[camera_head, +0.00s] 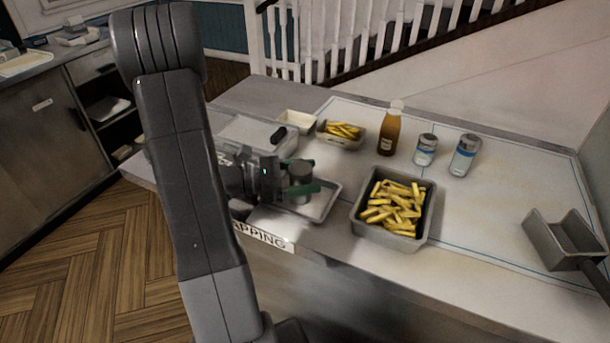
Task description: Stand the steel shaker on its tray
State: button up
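The steel shaker (300,173) is a small grey cylinder. It looks upright, over the left part of a shallow metal tray (326,203). My gripper (303,176) reaches in from the left with its two green-tipped fingers around the shaker, one on the far side and one on the near side. The fingers look wider apart than the shaker, so the gripper appears open. The near finger hides the shaker's lower part, and I cannot see clearly whether its base rests on the tray.
A bin of fries (358,219) stands close to the tray's right. A scoop (563,240) lies far right. The counter's right middle is clear.

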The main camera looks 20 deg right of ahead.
jog(key=shift+a+r, duration=0.1)
jog(key=shift+r, duration=0.05)
jog(key=b+v, duration=0.1)
jog(key=v, duration=1)
jog(key=shift+w+a, duration=0.2)
jog(key=shift+a, duration=0.15)
jog(key=shift+d, duration=0.1)
